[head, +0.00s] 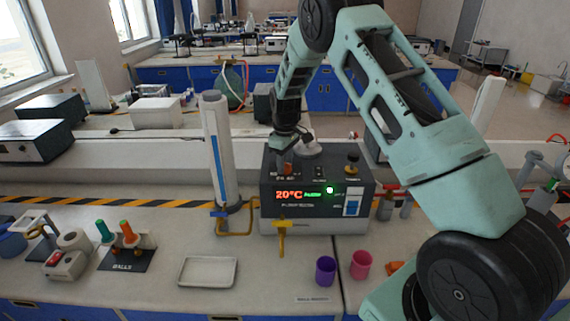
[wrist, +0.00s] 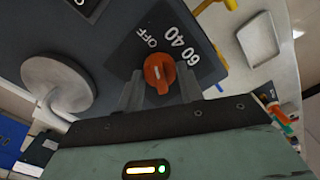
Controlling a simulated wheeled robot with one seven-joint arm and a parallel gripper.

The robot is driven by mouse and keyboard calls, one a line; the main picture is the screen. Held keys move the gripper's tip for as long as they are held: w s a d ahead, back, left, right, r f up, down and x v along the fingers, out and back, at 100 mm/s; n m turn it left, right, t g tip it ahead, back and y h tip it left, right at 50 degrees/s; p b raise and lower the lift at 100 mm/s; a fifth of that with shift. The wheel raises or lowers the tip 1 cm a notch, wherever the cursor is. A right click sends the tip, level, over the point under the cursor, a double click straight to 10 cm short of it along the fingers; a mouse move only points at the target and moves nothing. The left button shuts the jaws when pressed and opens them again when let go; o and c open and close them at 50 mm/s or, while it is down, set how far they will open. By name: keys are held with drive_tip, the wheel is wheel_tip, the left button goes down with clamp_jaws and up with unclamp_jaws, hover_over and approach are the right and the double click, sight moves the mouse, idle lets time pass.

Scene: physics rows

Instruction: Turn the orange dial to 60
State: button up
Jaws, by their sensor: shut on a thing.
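The orange dial (wrist: 158,70) sits on a dark panel beside the white labels OFF, 40 and 60 in the wrist view. A small pale mark shows on its face; which label it points to is hard to tell. My gripper (wrist: 160,92) has one finger on each side of the dial and is shut on it. In the head view my gripper (head: 288,155) reaches down onto the top of the dark heater unit (head: 268,212), and a bit of the orange dial (head: 287,170) shows below it. The unit's red display (head: 288,195) reads 20°C, with a green light lit.
A round pale plate (wrist: 58,82) lies beside the dial on the unit's top. A tall white cylinder (head: 217,150) stands left of the unit. A yellow tap (head: 281,235), purple cup (head: 326,270), pink cup (head: 361,264) and white tray (head: 208,271) are in front.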

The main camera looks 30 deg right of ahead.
drive_tip(key=m+b, duration=0.1)
drive_tip(key=m, duration=0.3)
drive_tip(key=shift+b, duration=0.35)
drive_tip(key=m, duration=0.4)
drive_tip(key=shift+b, duration=0.4)
drive_tip(key=m, duration=0.4)
drive_tip(key=shift+d, duration=0.1)
drive_tip(key=shift+m, duration=2.1)
drive_tip(key=shift+r, duration=0.1)
drive_tip(key=o, duration=1)
drive_tip(key=shift+b, duration=0.3)
wheel_tip(320, 180, up, 17)
drive_tip(key=b, duration=0.4)
drive_tip(key=shift+r, duration=0.15)
